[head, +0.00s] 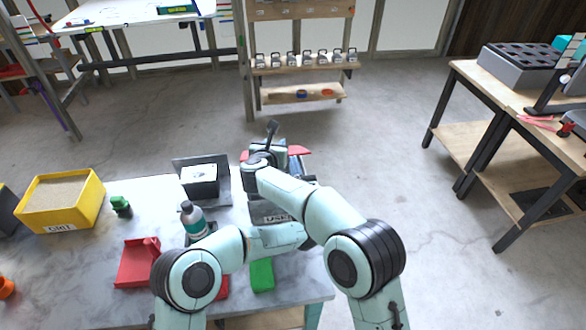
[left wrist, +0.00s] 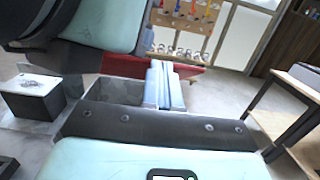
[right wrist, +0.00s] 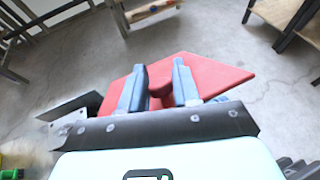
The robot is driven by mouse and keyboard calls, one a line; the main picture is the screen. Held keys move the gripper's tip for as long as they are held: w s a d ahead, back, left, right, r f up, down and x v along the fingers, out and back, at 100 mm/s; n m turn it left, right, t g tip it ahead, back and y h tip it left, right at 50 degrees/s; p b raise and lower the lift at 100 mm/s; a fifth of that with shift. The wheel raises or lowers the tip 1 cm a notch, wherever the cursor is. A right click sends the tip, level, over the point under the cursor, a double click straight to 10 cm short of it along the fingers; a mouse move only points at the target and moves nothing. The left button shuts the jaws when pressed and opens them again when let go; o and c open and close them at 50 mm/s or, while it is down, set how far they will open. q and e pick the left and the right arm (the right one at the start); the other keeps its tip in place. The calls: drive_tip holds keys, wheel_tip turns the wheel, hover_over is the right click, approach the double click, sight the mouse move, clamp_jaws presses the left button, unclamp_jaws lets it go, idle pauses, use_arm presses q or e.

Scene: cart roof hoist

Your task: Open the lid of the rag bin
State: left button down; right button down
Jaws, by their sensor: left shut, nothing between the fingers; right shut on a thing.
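The rag bin (head: 270,216) is a dark grey box with a partly hidden label on its front, at the right end of the table. In the left wrist view its open top (left wrist: 112,90) shows a grey inside. The red lid (right wrist: 215,75) is a flat panel, raised at the bin's far side; its red edge also shows in the head view (head: 299,150). My right gripper (right wrist: 159,78) is shut on the lid's red knob (right wrist: 160,92). My left gripper (left wrist: 164,75) is shut and empty beside the bin opening; my right arm hides it in the head view.
On the table (head: 92,245) stand a yellow grit box (head: 62,196), a bottle (head: 193,220), a small dark box with a white top (head: 200,180) and a red tray (head: 137,264). A wooden rack (head: 300,75) stands behind.

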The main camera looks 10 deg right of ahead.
drive_tip(key=c, duration=0.9)
unclamp_jaws()
drive_tip(key=shift+s+a+f, duration=0.15)
drive_tip(key=shift+a+f, duration=0.15)
drive_tip(key=shift+f, duration=0.15)
drive_tip(key=shift+d, duration=0.1)
drive_tip(key=shift+d+r, duration=0.1)
drive_tip(key=shift+d, duration=0.1)
